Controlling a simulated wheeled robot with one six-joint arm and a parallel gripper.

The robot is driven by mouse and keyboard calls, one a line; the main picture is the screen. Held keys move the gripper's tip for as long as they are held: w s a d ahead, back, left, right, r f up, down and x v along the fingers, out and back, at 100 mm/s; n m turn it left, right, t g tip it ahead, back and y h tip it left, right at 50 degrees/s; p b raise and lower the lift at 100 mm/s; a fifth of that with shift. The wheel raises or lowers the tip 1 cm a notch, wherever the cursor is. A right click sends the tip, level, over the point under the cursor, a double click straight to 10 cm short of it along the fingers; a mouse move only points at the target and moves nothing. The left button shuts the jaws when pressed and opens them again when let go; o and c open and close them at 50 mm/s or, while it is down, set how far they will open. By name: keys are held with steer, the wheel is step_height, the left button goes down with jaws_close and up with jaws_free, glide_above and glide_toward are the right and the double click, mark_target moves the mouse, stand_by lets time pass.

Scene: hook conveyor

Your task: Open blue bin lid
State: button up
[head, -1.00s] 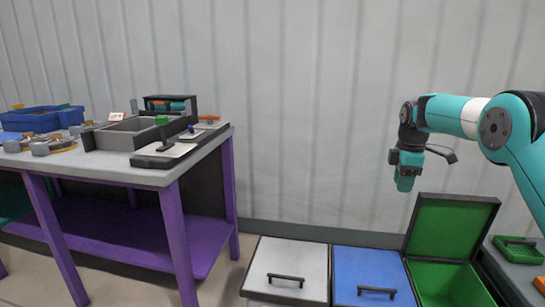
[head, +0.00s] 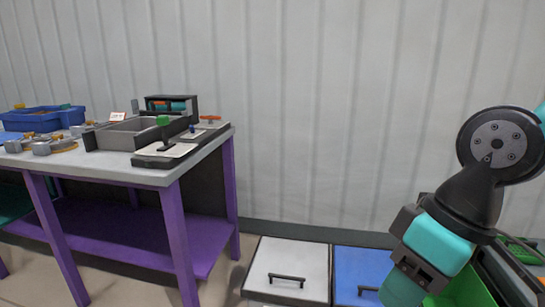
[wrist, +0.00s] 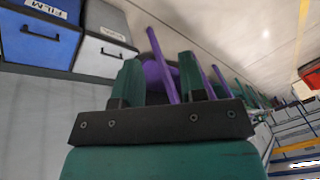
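The blue bin (head: 358,265) stands low by the wall, its flat lid shut, with a black bar handle (head: 367,290) on top. My arm covers its right side in the head view. In the wrist view the blue bin (wrist: 38,40) is at the upper left, with a white "FILM" label and a black handle. My gripper (wrist: 160,68) is open and empty, its two green fingers apart. In the head view it hangs low at the lower right, over or near the blue bin's right side; its fingertips are not visible there.
A white bin (head: 293,262) with a shut lid adjoins the blue bin on the left. A green bin (head: 466,290) is mostly hidden behind my arm. A purple-legged table (head: 178,235) with trays and parts stands at the left.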

steer(key=s+f, duration=0.1)
steer(key=s, duration=0.3)
step_height(320, 180, up, 16)
steer(key=p, duration=1.6)
steer(key=shift+s+a+r+m, duration=0.15)
steer(key=shift+s+a+m, duration=0.1)
steer(key=shift+m, duration=0.15)
steer(key=shift+d, duration=0.1)
